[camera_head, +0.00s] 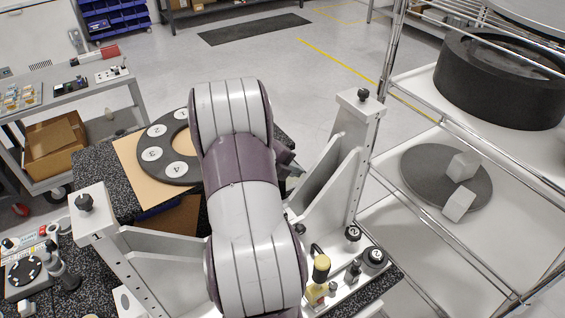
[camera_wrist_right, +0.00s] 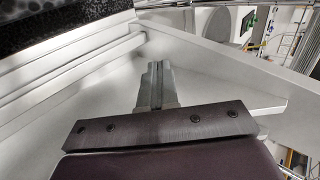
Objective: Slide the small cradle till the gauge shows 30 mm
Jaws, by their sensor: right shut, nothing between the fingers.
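The white mirror fixture (camera_head: 160,240) stands on a dark speckled bench, with a tall bracket (camera_head: 345,150) at its right. My right arm crosses the middle of the head view and hides the centre of the fixture. Only a dark part of my right gripper (camera_head: 285,160) shows beyond the arm. In the right wrist view my right gripper (camera_wrist_right: 155,68) has its fingers together and empty, near white plates and a pale rail (camera_wrist_right: 80,72). I cannot make out the small cradle or a gauge reading; they may be hidden. My left gripper is not in view.
A grey ring with numbered white discs (camera_head: 160,130) lies on a tan board at the back. Small knobs and a yellow-topped part (camera_head: 320,268) stand at the fixture's front right. A wire shelf (camera_head: 480,230) stands close on the right; a side cart (camera_head: 70,100) is at left.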

